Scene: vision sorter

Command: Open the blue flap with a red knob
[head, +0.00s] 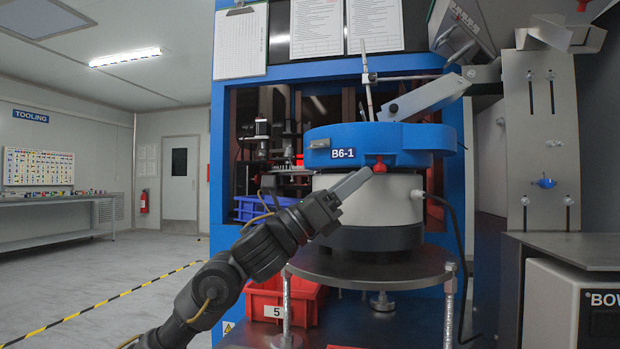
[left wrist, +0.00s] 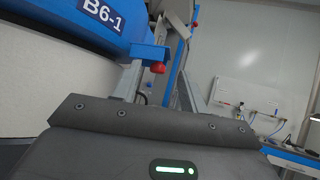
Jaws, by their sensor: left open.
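The red knob (head: 379,164) hangs under a small blue flap (head: 394,148) on the rim of the blue bowl (head: 345,133) marked B6-1. The flap looks closed against the bowl. In the left wrist view the red knob (left wrist: 157,68) and the blue flap (left wrist: 149,52) show just beyond the fingers, in the gap between them. My left gripper (head: 365,175) is open, its fingertips at the lower left of the knob. I cannot tell whether they touch it. My right gripper is in neither view.
The bowl sits on a white drum (head: 375,200) above a round metal plate (head: 350,266). A red bin (head: 262,303) stands below and a blue bin (head: 250,208) behind. A metal chute (head: 425,98) rises at the right of the bowl. The floor at left is open.

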